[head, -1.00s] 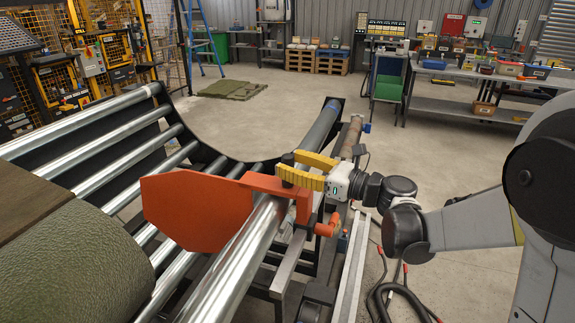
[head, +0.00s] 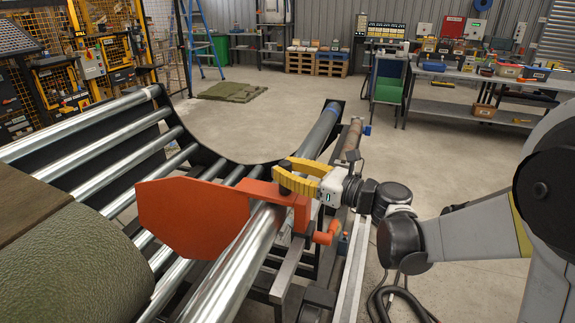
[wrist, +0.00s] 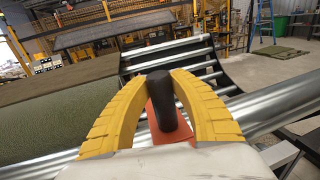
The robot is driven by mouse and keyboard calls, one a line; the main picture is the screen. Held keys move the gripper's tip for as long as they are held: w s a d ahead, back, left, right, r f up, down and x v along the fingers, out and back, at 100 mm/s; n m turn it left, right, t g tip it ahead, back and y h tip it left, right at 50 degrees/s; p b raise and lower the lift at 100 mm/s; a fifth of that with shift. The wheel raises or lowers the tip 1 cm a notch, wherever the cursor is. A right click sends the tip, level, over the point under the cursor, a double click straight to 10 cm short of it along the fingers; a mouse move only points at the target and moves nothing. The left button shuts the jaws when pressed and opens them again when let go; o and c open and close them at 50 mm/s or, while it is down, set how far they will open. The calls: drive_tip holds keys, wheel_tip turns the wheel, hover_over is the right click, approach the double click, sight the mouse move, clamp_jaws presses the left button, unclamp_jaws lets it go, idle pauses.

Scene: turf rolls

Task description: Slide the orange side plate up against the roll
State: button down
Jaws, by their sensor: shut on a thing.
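The orange side plate (head: 195,219) stands upright over the steel rollers in the head view, its bracket riding on the bar at the right. The turf roll (head: 85,275) is a thick green cylinder at the lower left, with a gap of rollers between it and the plate. My gripper (head: 287,180) has yellow fingers shut around the black knob on the plate's bracket. In the wrist view the black knob (wrist: 167,95) stands between the yellow fingers, with a little orange showing below it. The green roll (wrist: 60,125) is at the left there.
The shiny rail (head: 236,262) runs under the plate's bracket. A blue-ended bar (head: 322,130) lies beyond it. Black cables (head: 395,300) lie on the floor at the right. Open concrete floor and a workbench (head: 480,80) are farther back.

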drive_tip(key=s+a, duration=0.4)
drive_tip(key=s, duration=0.7)
drive_tip(key=shift+s+a, duration=0.15)
drive_tip(key=shift+s, duration=0.25)
drive_tip(key=c, duration=1.1)
unclamp_jaws()
drive_tip(key=v, duration=1.2)
drive_tip(key=shift+w+f, duration=0.1)
